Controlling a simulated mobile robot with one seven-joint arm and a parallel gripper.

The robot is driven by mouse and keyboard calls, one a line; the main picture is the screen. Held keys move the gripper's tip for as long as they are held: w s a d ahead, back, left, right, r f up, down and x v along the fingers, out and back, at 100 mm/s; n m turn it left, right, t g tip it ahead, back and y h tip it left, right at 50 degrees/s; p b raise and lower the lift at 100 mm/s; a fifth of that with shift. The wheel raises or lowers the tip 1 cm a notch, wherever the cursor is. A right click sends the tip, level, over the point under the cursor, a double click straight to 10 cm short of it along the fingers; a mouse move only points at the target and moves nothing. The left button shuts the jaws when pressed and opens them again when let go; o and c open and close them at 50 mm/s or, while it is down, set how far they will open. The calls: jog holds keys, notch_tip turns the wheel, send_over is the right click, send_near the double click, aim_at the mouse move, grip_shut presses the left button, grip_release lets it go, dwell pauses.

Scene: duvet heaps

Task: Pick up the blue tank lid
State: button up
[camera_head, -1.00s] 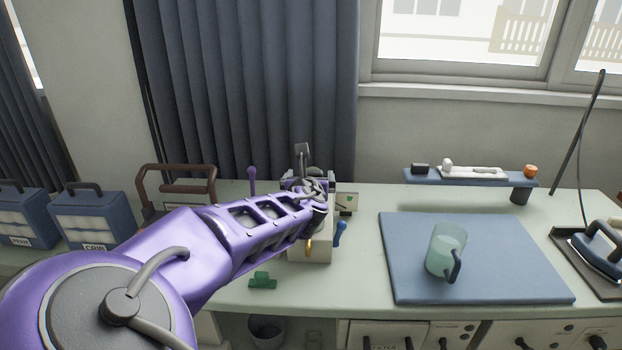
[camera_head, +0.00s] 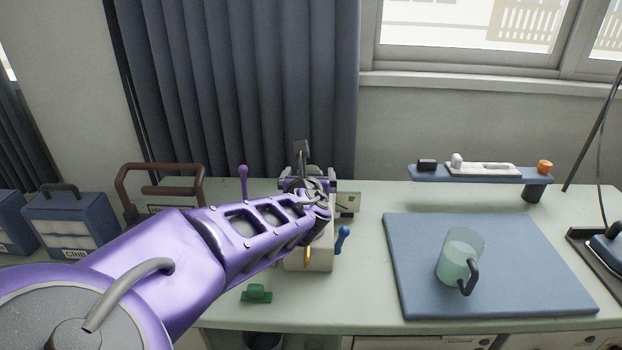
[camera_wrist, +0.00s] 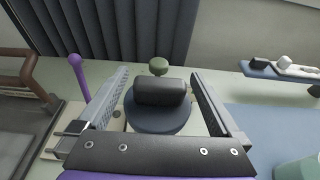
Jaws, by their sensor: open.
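The blue tank lid appears to be the dark blue round disc (camera_wrist: 158,125) in the wrist view, with a thick black grip (camera_wrist: 160,92) on top. It sits between the two fingers of my gripper (camera_wrist: 158,72), which are spread apart on either side. I see no finger touching the grip. In the head view my gripper (camera_head: 305,183) is over the pale box-shaped unit (camera_head: 308,260) on the counter, and my arm hides the lid there.
A purple lever (camera_wrist: 78,75) stands left of my gripper, and a green knob (camera_wrist: 158,65) lies just beyond the lid. A blue mat (camera_head: 420,295) with a clear pitcher (camera_head: 458,258) is to the right. A green clip (camera_head: 256,293) lies near the front edge.

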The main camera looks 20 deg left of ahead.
jog(key=c, duration=1.3)
